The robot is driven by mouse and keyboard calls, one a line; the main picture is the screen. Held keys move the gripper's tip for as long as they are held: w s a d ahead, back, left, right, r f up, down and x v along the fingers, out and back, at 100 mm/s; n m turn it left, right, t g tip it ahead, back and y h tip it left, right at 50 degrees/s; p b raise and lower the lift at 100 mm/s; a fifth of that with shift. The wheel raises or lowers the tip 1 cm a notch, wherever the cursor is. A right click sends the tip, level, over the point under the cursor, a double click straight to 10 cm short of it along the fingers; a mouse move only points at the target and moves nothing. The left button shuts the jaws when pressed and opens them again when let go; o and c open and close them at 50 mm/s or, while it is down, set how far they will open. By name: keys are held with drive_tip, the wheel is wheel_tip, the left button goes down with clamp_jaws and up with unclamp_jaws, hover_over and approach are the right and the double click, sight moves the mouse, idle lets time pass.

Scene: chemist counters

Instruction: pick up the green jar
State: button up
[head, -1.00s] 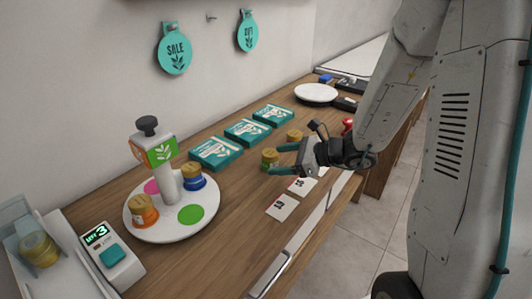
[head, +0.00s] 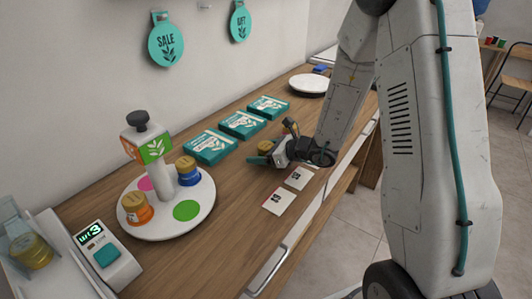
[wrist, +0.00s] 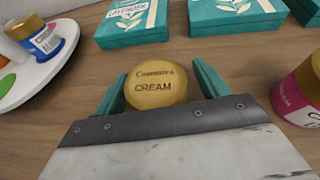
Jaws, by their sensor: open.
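The jar between my fingers shows only its gold lid marked "CREAM" in the wrist view (wrist: 157,86); its body colour is hidden there. In the head view this jar (head: 264,147) stands on the wooden counter, its lid showing beside my gripper (head: 260,158). From the earlier head frame it is the green jar. My gripper (wrist: 160,88) is open, with one teal finger on each side of the lid. I cannot tell whether either finger touches the jar.
A pink jar (wrist: 298,95) stands close on the right in the wrist view. Teal boxes (head: 210,147) lie behind. A white round stand (head: 150,226) holds an orange jar (head: 138,209) and a blue jar (head: 188,171). Cards (head: 279,202) lie near the front edge.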

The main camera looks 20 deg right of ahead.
drive_tip(key=c, duration=1.1)
drive_tip(key=shift+r, duration=0.1)
